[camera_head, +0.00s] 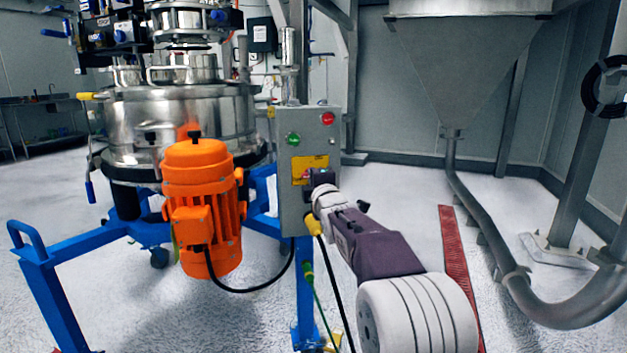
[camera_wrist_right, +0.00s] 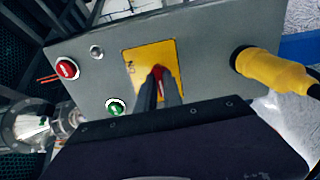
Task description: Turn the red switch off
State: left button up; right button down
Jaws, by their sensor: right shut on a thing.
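The red switch (camera_wrist_right: 157,72) sits on a yellow plate (camera_wrist_right: 139,62) on the grey control box (camera_wrist_right: 212,48). Lettering that seems to read "ON" shows on the plate. My right gripper (camera_wrist_right: 159,80) has its two dark fingers around the switch and is shut on it. My left gripper is in neither view.
A red button (camera_head: 327,119) and a green button (camera_head: 293,139) sit above the plate. A yellow plug (camera_head: 313,224) with a black cable hangs under the box. An orange motor (camera_head: 203,205) and blue frame (camera_head: 45,290) stand left.

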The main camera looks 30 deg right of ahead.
jog(key=shift+f, duration=0.1)
jog(key=c, duration=1.5)
grip_release()
jog(key=shift+p+v, duration=0.95)
jog(key=shift+v, duration=3.6)
